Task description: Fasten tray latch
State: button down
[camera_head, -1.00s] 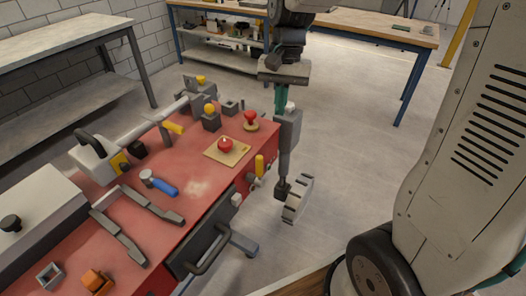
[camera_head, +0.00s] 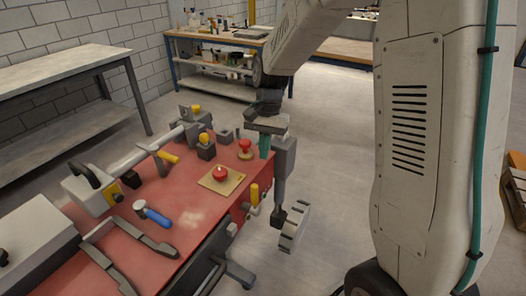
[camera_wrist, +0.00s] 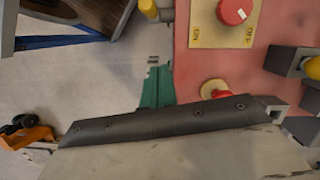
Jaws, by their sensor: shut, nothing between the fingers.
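A red-topped bench (camera_head: 185,205) stands at left in the head view. A small upright yellow handle (camera_head: 254,195) with grey fittings is on its right side, perhaps the tray latch; I cannot tell for sure. A yellow piece also shows at the top of the wrist view (camera_wrist: 149,9). My gripper (camera_head: 265,150) has teal fingers, closed and empty, by the bench's far right edge, beyond the yellow handle. In the wrist view my gripper (camera_wrist: 154,75) points over the floor beside the red top, apart from the yellow piece. The fingers' lower part is partly hidden by the grey post in the head view.
A red button on a yellow plate (camera_head: 220,175) and a red knob (camera_head: 245,149) are close to the gripper. Open floor lies to the right.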

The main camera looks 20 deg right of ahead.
aim_at(255, 200)
jog(key=s+a+f, duration=0.4)
jog(key=f, duration=0.2)
jog(key=shift+f, duration=0.4)
jog(key=shift+s+d, duration=0.15)
jog(key=shift+d, duration=0.05)
